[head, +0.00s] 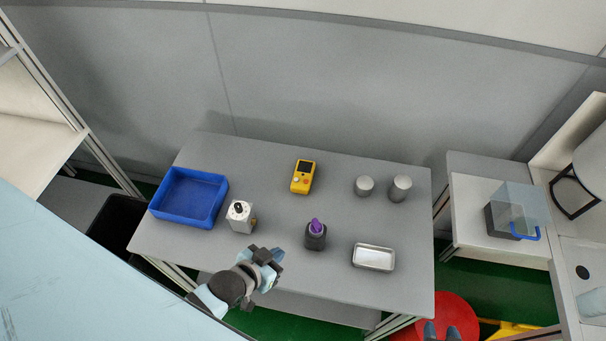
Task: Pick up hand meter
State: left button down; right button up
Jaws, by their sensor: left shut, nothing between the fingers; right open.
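The hand meter (302,178), a yellow handheld device with a dark screen, lies near the back middle of the grey table (330,205). My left gripper (274,256) is at the table's front edge, below and left of the meter in the picture. It is shut and empty, well apart from the meter. My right gripper (441,331) shows only as dark fingertips at the bottom edge, to the right of the table's front corner. It is open and empty.
A blue bin (154,207) stands at the table's left. A white box-shaped device (240,217), a dark bottle with a purple top (316,236), a metal tray (373,257) and two grey cylinders (364,186) (400,188) surround clear space before the meter. A red round object (455,312) is below right.

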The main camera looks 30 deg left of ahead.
aim_at(304, 169)
jog(key=j+u, duration=0.15)
jog(key=u, duration=0.25)
jog(key=j+u, duration=0.15)
jog(key=u, duration=0.2)
jog(key=j+u, duration=0.15)
jog(key=u, duration=0.25)
jog(key=j+u, duration=0.15)
jog(key=u, duration=0.25)
